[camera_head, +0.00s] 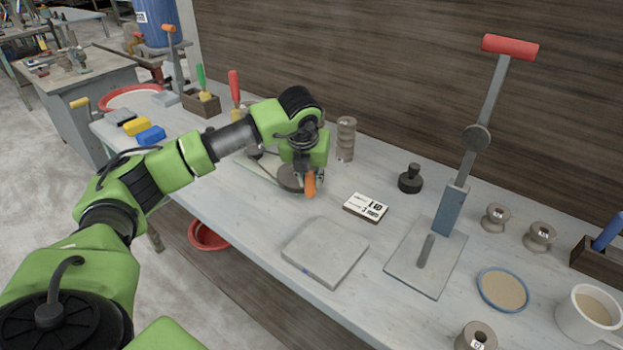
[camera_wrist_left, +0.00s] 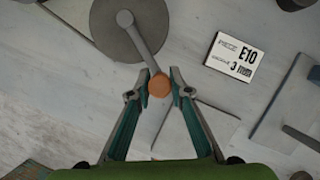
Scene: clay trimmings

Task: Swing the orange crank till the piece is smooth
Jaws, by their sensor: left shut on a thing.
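The orange crank handle (camera_head: 310,184) stands at the front of a small turning device on the table, and in the left wrist view its round orange end (camera_wrist_left: 159,86) sits between my fingertips. A grey crank arm (camera_wrist_left: 142,35) runs from it to a grey disc (camera_wrist_left: 118,27). My left gripper (camera_wrist_left: 159,88) is shut on the orange handle from above. In the head view the wrist hides much of the disc (camera_head: 290,178). I cannot make out the clay piece on the device. My right gripper is not in either view.
A white card (camera_head: 366,207) marked E10 lies right of the crank. A grey slab (camera_head: 325,251) lies in front. A lever press (camera_head: 430,255) with a red handle (camera_head: 510,47) stands to the right. A stacked grey cylinder (camera_head: 346,139) stands behind.

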